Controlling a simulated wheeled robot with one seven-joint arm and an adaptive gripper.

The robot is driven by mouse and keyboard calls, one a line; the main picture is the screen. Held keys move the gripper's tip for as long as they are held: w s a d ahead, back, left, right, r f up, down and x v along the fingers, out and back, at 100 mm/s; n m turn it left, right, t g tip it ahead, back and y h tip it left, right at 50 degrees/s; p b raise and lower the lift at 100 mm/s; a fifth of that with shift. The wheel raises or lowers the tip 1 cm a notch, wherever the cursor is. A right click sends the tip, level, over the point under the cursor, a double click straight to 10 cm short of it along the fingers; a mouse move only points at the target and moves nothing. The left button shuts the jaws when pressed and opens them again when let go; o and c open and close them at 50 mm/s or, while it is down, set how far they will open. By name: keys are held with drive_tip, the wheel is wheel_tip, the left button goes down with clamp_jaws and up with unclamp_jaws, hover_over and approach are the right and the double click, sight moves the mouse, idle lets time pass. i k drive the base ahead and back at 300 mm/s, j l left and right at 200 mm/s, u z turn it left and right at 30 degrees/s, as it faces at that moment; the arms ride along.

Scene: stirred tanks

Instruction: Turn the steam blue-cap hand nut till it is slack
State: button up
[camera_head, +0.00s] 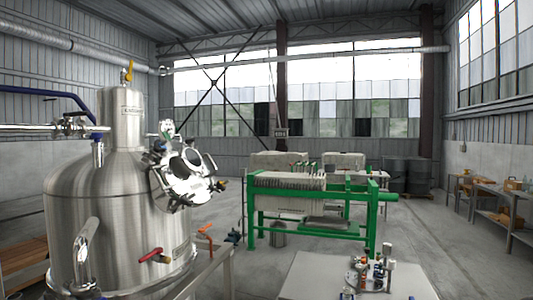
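A steel stirred tank (125,200) fills the left of the view. On its upper right shoulder is a round hatch (187,175) with several clamps or hand nuts around its rim. One knob with a dark and yellowish end (220,185) sticks out at the hatch's right side. The parts are too small for me to tell which is the steam blue-cap hand nut. A blue pipe (60,94) runs in behind the tank from the left. My gripper is not in view.
A red-handled valve (151,255) and an orange lever (205,229) sit low by the tank, near a metal rail (212,268). A green-framed filter press (310,195) stands beyond. A pale tabletop (315,275) with small fittings (372,272) is at bottom right. Open floor lies right.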

sight(157, 148)
drive_tip(key=i+l, duration=0.15)
drive_tip(key=i, duration=0.7)
drive_tip(key=i+l+z, duration=0.15)
drive_tip(key=i, duration=0.7)
